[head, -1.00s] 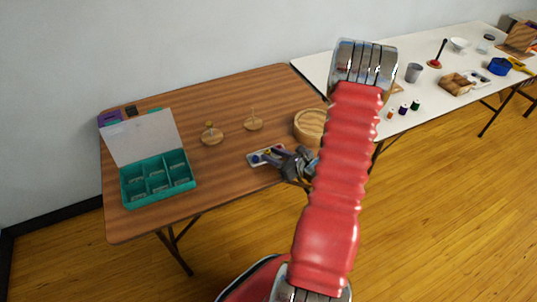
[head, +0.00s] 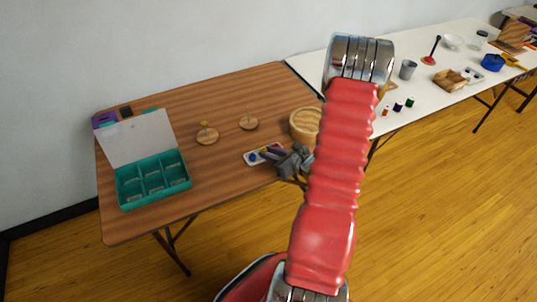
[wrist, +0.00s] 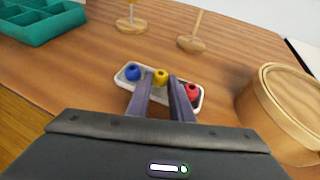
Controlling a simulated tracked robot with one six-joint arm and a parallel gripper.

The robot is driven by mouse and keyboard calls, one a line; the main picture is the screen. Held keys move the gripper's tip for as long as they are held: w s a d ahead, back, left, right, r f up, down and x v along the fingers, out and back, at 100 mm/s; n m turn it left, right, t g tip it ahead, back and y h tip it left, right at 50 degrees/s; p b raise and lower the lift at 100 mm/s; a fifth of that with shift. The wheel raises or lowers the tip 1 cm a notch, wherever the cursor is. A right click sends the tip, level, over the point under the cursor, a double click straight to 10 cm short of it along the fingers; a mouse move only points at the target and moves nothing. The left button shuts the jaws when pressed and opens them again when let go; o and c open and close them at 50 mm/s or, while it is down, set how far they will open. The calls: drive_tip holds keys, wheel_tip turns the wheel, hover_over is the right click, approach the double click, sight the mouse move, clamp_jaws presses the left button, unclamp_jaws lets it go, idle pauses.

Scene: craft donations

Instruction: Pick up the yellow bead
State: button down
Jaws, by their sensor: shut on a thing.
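The yellow bead (wrist: 161,76) is between the tips of my gripper (wrist: 162,82) in the wrist view, and the jaws are shut on it. It is at the middle of a small pale tray (wrist: 121,78), between a blue bead (wrist: 132,73) at left and a red bead (wrist: 192,92) at right. I cannot tell whether it is clear of the tray floor. In the head view my gripper (head: 267,152) reaches over the tray (head: 250,158) from the right, and its fingers partly hide the beads.
A round wooden box (wrist: 284,106) stands close at right. Two wooden peg stands (head: 207,137) (head: 249,123) are behind the tray. An open teal compartment box (head: 153,180) is at left. Bare tabletop lies between them. A white table (head: 430,72) with craft items stands further right.

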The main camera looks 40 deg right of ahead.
wheel_tip(320, 180, up, 9)
idle(0.5)
